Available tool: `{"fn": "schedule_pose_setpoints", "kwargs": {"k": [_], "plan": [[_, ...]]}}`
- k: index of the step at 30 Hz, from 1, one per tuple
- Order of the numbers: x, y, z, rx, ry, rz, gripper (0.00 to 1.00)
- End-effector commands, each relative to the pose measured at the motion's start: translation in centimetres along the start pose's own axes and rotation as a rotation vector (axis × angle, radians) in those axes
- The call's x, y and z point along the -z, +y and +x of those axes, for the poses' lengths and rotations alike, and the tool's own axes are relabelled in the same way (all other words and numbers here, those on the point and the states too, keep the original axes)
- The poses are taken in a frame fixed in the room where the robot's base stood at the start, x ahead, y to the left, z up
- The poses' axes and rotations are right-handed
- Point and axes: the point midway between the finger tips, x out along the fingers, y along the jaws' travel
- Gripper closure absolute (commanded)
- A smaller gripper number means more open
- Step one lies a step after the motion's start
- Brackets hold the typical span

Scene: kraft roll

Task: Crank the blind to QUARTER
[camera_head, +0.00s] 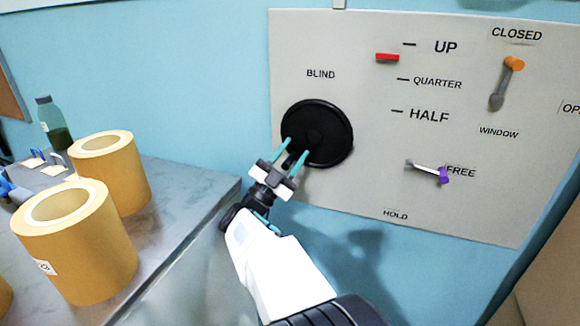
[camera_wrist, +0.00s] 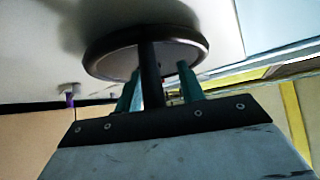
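The black round blind crank (camera_head: 325,120) is on the grey wall panel under the label BLIND. In the wrist view the crank disc (camera_wrist: 105,60) has a dark handle post (camera_wrist: 150,72) sticking out of it. My gripper (camera_head: 296,147) is at the lower left of the disc, with its teal fingers open on either side of the post. A gap shows between the post and the right finger. The red marker (camera_head: 387,57) is a little below the UP line and above the QUARTER line (camera_head: 403,79). The purple-tipped lever (camera_head: 428,170) points right, at FREE.
The orange-tipped window lever (camera_head: 508,80) points up to CLOSED on the panel's right. Kraft rolls (camera_head: 110,175) and a teal bottle (camera_head: 52,120) stand on the grey counter (camera_head: 185,200) at left. The wall below the panel is clear.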

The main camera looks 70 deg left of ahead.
Motion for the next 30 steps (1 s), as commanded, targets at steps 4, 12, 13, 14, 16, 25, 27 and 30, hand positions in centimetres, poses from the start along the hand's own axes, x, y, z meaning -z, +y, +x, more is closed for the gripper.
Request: {"fn": "schedule_pose_setpoints", "kwargs": {"k": [4,12,13,14,16,25,27,30], "plan": [[1.9,-1.6,1.9,-0.001,0.004,0.004,0.61],[5.6,-0.5,-0.8,0.002,0.0,0.001,0.61],[6.1,-0.3,-1.1,0.002,-0.001,-0.001,0.61],[6.6,-0.1,-1.4,0.002,-0.001,-0.001,0.61],[7.8,0.2,-2.1,0.001,-0.002,0.0,0.61],[13.0,1.6,-5.4,0.002,-0.001,0.0,0.61],[13.8,1.8,-5.9,0.001,0.0,0.001,0.61],[14.5,2.1,-6.4,0.0,-0.001,-0.001,0.61]]}}
